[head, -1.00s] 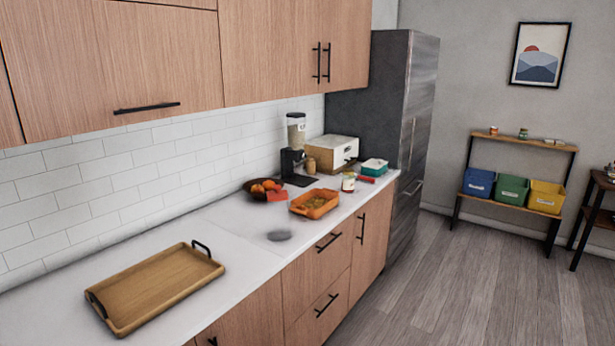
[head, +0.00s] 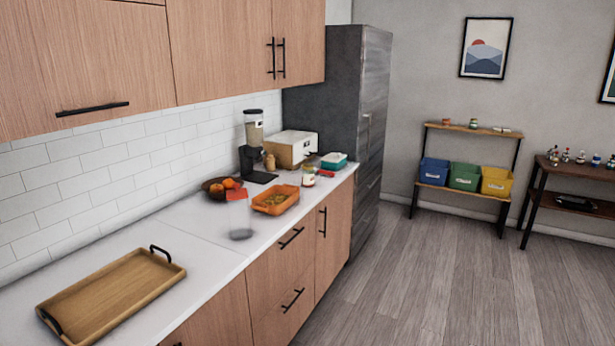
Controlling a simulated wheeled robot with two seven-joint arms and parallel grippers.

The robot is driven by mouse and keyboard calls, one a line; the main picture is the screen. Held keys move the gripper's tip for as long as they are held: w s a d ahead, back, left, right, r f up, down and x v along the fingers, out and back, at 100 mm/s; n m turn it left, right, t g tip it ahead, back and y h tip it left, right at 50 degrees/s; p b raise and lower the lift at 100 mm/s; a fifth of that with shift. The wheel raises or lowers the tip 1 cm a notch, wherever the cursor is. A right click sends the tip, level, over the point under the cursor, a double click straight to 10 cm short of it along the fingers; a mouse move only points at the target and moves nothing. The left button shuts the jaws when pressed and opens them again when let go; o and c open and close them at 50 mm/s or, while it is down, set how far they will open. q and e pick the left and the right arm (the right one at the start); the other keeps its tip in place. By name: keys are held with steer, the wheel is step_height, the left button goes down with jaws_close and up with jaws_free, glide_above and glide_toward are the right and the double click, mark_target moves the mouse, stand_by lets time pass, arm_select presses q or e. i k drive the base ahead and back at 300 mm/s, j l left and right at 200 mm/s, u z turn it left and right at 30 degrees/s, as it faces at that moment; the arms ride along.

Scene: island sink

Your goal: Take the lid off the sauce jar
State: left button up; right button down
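A small jar (head: 309,176) with a pale label and red on it stands on the counter, by the right end of an orange tray. It looks like the sauce jar, but it is too small to read its label or make out its lid clearly. Neither of my grippers is in view.
The white counter (head: 205,225) holds a wooden tray (head: 112,293), the orange tray (head: 275,199), a fruit bowl (head: 214,190), a see-through container with a red top (head: 239,213), a dispenser (head: 254,140) and a teal-lidded box (head: 334,161). The wooden floor (head: 400,290) is clear.

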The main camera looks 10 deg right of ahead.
mark_target(308, 176)
steer(key=i+l+u, duration=0.15)
steer(key=l+u, duration=1.05)
steer(key=l, duration=2.6)
